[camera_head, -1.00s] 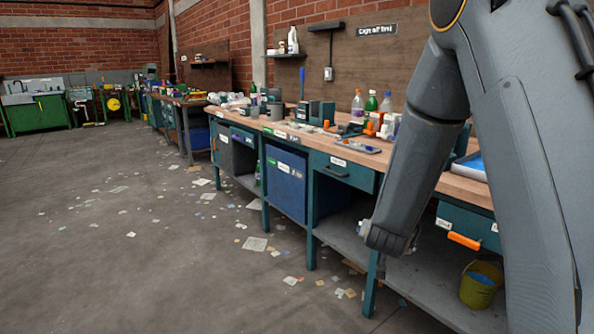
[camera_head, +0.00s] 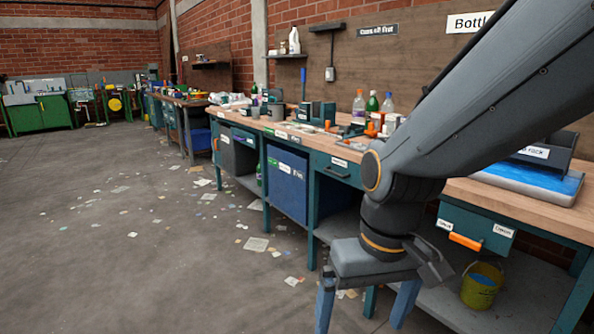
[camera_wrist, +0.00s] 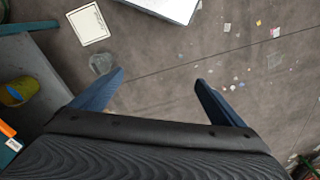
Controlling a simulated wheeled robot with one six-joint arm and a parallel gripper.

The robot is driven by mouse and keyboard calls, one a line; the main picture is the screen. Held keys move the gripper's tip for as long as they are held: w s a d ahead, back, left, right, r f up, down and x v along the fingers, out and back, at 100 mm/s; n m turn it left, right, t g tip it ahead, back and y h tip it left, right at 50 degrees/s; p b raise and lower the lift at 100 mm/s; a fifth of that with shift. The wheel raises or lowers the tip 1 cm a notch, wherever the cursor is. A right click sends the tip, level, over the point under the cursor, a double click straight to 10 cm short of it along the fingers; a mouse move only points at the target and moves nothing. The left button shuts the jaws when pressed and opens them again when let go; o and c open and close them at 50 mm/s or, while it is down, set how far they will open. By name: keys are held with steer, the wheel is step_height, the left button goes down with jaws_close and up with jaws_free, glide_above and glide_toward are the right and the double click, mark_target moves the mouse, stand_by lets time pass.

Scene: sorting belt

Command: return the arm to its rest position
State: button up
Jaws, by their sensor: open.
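My arm reaches in from the upper right in the head view and bends down in front of the workbench. My gripper (camera_head: 362,310) hangs below the wrist, pointing down, beside the bench's front edge. Its two blue fingers are spread apart with nothing between them. The arm hides part of the bench top and the lower shelf.
The wooden workbench (camera_head: 500,203) runs along the wall, with bottles (camera_head: 373,102) and tools on it. A blue bin (camera_head: 287,184) stands underneath. A yellow bucket (camera_head: 482,287) sits on the lower shelf. Open floor with scattered paper lies to the left.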

steer(key=s+d+r+m+p, duration=0.2)
steer(key=d+r+p, duration=0.7)
steer(key=p, duration=0.7)
steer(key=shift+h, duration=0.4)
steer(key=shift+d, duration=0.1)
steer(key=shift+c, duration=0.4)
